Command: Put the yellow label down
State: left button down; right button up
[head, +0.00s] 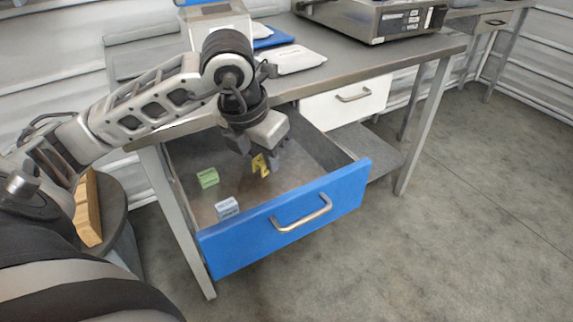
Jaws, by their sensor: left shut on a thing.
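The yellow label (260,165) is between the fingers of my left gripper (262,157), which is shut on it. The gripper points down into an open drawer with a blue front (290,222). I cannot tell whether the label touches the drawer floor. A green label block (208,177) and a pale blue-grey label block (227,208) lie in the drawer, left of the yellow label. My right gripper does not show.
The drawer hangs under a grey bench (345,58). On the bench are white packets (292,58), a clear-sided box (215,22) and a metal device (385,18). A closed white drawer (345,100) is to the right. A round stool-like stand (112,205) is at left.

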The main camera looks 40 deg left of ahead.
pick_arm(q)
jog(key=w+f, duration=0.3)
jog(key=w, duration=0.4)
jog(key=b, duration=0.1)
send_near(304, 181)
jog(key=shift+x, duration=0.95)
jog(key=shift+w+f, duration=0.65)
jog(key=shift+f, duration=0.05)
notch_tip(304, 181, down, 2)
jog(key=shift+s+f+b, duration=0.1)
jog(key=shift+f+b, duration=0.15)
jog(key=shift+b, duration=0.1)
jog(key=shift+f, duration=0.2)
jog(key=shift+a+f, duration=0.1)
jog(key=shift+f, duration=0.05)
jog(key=c, duration=1.3)
grip_release()
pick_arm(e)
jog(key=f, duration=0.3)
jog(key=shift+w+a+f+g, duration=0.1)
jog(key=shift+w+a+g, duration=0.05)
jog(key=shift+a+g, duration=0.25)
